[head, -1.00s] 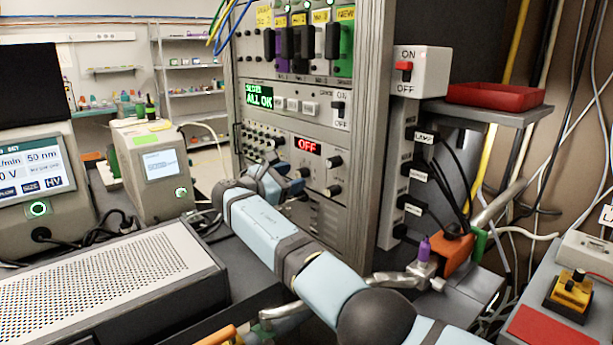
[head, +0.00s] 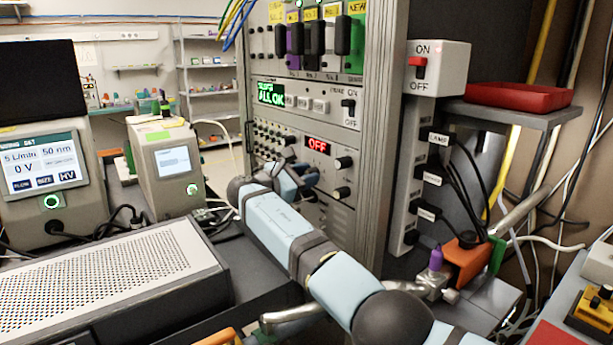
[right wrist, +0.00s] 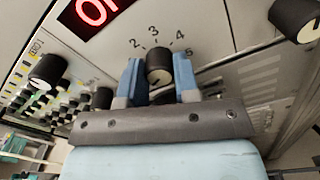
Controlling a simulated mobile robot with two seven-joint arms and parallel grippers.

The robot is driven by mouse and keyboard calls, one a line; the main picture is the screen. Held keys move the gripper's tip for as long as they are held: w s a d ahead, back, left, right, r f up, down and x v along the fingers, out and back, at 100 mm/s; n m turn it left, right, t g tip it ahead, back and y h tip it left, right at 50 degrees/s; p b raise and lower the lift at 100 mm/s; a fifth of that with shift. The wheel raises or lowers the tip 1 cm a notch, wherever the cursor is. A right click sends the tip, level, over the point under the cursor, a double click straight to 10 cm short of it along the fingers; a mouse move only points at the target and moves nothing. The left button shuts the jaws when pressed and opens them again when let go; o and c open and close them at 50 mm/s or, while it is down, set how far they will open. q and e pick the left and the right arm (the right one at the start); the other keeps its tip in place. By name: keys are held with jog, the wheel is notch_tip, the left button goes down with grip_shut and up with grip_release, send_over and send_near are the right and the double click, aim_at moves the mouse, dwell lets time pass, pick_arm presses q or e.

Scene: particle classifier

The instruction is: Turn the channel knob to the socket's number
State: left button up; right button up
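The knob's pointer mark is not clear. In the head view my right gripper (head: 303,174) is at the rack panel and hides this knob. A red OFF display (head: 318,146) is above it. My left gripper is not in view.
Two other black knobs (head: 343,162) are to the right of my gripper. A power strip (head: 408,190) with labelled sockets and plugs runs down the rack's side. A red tray (head: 519,97) is at the right. A perforated box (head: 130,285) fills the front left.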

jog(key=shift+c, duration=1.2)
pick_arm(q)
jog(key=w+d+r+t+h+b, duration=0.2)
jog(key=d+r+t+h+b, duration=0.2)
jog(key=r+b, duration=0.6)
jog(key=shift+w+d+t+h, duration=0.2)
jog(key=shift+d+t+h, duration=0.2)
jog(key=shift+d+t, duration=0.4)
pick_arm(e)
jog(key=shift+r+m, duration=0.15)
jog(key=shift+m, duration=13.35)
